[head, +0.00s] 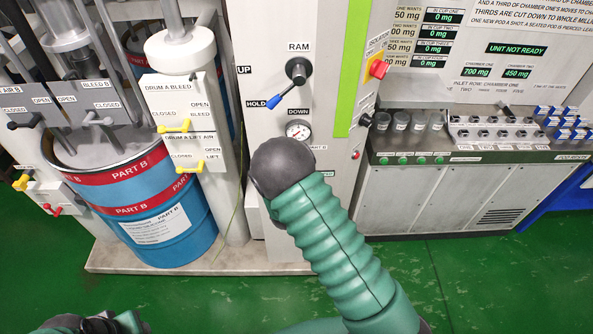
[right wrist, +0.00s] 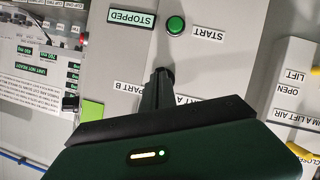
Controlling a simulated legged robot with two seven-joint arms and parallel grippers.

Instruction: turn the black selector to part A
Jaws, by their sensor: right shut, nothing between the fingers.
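The black selector (right wrist: 168,75) is a small dark knob just beyond my right fingertips in the right wrist view, which sees the panel upside down. My fingers hide most of it, so its pointing direction cannot be told. My right gripper (right wrist: 160,76) is shut and empty, with its tips at or very near the selector; contact cannot be told. The PART B label (right wrist: 130,87) lies left of the fingers, and the PART A label (right wrist: 186,100), partly covered, lies right. In the head view my right forearm hides the selector and the gripper.
A green START button (right wrist: 175,25) and a STOPPED sign (right wrist: 131,17) are close by on the panel. In the head view, the RAM lever (head: 297,71), a gauge (head: 298,130) and the red isolator (head: 378,69) surround the arm. A blue drum (head: 160,225) stands left.

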